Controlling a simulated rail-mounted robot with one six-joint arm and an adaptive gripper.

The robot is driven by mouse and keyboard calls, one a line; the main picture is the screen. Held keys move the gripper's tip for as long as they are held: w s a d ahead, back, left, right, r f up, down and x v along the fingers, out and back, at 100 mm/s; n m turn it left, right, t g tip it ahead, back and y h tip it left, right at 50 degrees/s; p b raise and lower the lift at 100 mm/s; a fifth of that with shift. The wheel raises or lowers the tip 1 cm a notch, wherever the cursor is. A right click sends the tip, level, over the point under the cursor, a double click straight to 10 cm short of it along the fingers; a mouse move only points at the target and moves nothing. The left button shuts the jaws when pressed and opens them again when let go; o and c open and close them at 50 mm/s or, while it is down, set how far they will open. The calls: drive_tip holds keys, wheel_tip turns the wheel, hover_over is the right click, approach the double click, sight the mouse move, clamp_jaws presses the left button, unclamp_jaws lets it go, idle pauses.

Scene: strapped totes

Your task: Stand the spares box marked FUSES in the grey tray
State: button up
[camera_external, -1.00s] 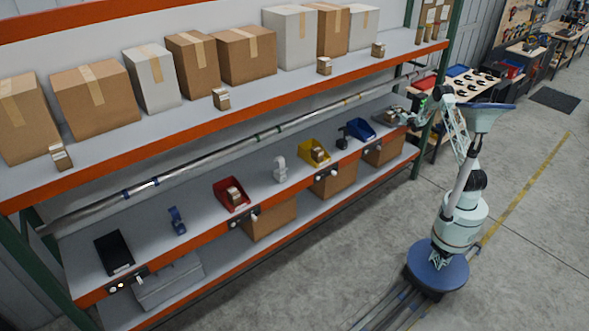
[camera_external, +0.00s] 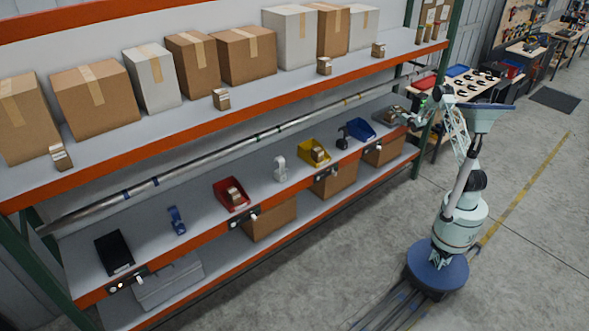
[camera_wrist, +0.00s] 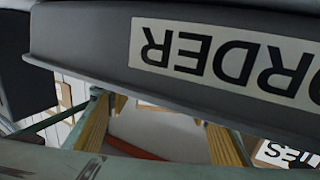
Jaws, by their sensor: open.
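A dark grey tray wall with a white ORDER label (camera_wrist: 215,50), upside down in the wrist view, fills the top of that picture. In the external view the grey tray (camera_external: 389,120) is at the right end of the middle shelf, with something brown in it. My gripper (camera_wrist: 160,112) is open, with its yellow-padded fingers apart and nothing seen held between them. A white label ending in ES (camera_wrist: 288,155) shows upside down at the lower right, beside one finger; the rest is cut off. In the external view my gripper (camera_external: 418,116) is right beside the tray, its fingertips too small to make out.
A blue bin (camera_external: 360,128), a yellow bin (camera_external: 304,150) and a red bin (camera_external: 226,201) stand along the middle shelf. A black tray (camera_external: 114,252) lies at its left end. A green rack post (camera_external: 428,122) stands close to my arm. The floor in front is clear.

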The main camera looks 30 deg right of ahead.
drive_tip(key=shift+r, duration=0.15)
drive_tip(key=shift+s+a+p, duration=0.25)
drive_tip(key=shift+s+a, duration=0.1)
drive_tip(key=shift+s, duration=1.6)
drive_tip(key=shift+s+a+p, duration=0.2)
drive_tip(key=shift+s+a, duration=0.1)
drive_tip(key=shift+s, duration=1.7)
drive_tip(key=shift+s+a+p, duration=0.25)
drive_tip(key=shift+s+a, duration=0.1)
drive_tip(key=shift+s, duration=1.6)
drive_tip(key=shift+r, duration=0.1)
